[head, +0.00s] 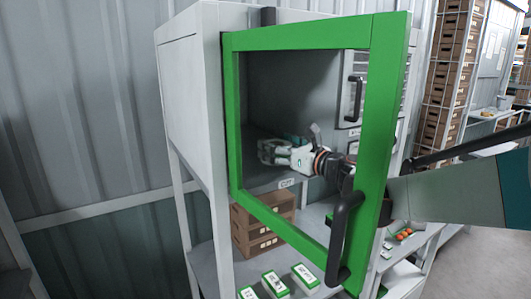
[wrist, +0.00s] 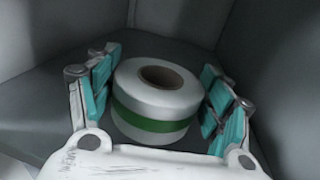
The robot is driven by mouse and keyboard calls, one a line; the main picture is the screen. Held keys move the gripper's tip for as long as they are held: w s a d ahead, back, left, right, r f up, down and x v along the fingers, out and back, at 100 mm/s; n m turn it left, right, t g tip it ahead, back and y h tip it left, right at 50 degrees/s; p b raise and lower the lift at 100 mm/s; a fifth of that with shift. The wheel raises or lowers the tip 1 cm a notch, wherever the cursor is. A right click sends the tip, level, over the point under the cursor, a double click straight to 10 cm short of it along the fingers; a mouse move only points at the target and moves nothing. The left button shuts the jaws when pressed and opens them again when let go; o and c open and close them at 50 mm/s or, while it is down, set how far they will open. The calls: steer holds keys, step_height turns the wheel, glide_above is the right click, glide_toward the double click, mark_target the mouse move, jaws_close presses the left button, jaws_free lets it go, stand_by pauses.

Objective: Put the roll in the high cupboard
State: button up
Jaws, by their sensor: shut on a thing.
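The roll (wrist: 157,95) is white with a green band and a brown core, and stands upright between my fingers in the wrist view. My gripper (wrist: 160,100) is shut on it, with teal pads on both sides. In the head view my gripper (head: 272,152) is inside the high cupboard (head: 188,100), just above its floor; the roll is hard to make out there. In the wrist view the roll is low over the grey cupboard floor (wrist: 195,55); I cannot tell whether it touches. The green-framed door (head: 300,38) stands open, and my arm reaches in behind its right side.
The door's black handle (head: 342,238) sticks out near my arm. Below the cupboard are brown crates (head: 262,222) and several green-and-white boxes (head: 275,283) on a lower shelf. Tall racks of brown boxes (head: 450,60) stand at the right. Cupboard walls surround the gripper closely.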

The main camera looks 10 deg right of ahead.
steer(key=shift+f, duration=0.95)
steer(key=shift+f, duration=0.1)
steer(key=o, duration=1.3)
